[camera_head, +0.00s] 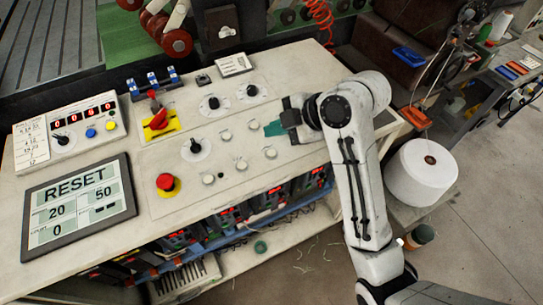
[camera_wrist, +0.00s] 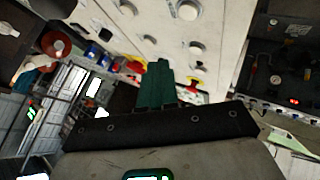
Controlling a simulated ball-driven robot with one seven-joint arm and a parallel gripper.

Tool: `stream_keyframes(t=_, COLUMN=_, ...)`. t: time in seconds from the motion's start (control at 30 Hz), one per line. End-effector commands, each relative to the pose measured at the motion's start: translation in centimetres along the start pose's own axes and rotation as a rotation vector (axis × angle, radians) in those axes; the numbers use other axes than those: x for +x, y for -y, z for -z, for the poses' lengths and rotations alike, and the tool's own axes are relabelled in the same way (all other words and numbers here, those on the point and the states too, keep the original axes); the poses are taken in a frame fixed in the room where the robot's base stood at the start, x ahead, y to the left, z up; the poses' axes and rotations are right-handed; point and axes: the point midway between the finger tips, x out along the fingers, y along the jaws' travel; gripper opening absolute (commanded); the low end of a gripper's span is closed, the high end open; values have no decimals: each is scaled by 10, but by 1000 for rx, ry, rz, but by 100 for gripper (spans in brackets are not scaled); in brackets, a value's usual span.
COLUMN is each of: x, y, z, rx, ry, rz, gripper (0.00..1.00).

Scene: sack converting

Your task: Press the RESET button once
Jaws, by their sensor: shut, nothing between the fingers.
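The word RESET shows on a dark-framed display (camera_head: 80,200) at the left of the console, above the numbers 20, 50 and 0. The sloped white console panel (camera_head: 215,185) carries several pale round buttons; one pale button (camera_head: 226,136) lies left of my gripper. Their labels are too small to read, so I cannot tell which is RESET. My gripper (camera_head: 272,129) is over the panel's right part, its teal fingers together and empty. In the wrist view the closed fingers (camera_wrist: 158,75) point toward the panel, with a pale round button (camera_wrist: 187,10) beyond them to the right.
A red mushroom button (camera_head: 166,182) and a red rotary switch on a yellow plate (camera_head: 159,122) stand on the left half. Black knobs, one at the upper panel (camera_head: 214,102), rise nearby. A counter box (camera_head: 72,128) sits far left. A white roll (camera_head: 421,172) stands right of my arm.

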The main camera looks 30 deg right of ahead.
Motion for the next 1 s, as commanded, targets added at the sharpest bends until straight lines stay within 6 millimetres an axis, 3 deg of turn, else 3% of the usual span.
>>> stream_keyframes(t=0.1, x=16, y=12, z=-12, rx=1, ry=0, rz=0, gripper=0)
stream_keyframes(t=0.33, x=32, y=24, z=-23, rx=0, ry=0, rz=1, gripper=0)
stream_keyframes(t=1.0, x=34, y=25, z=-25, rx=0, ry=0, rz=0, gripper=0)
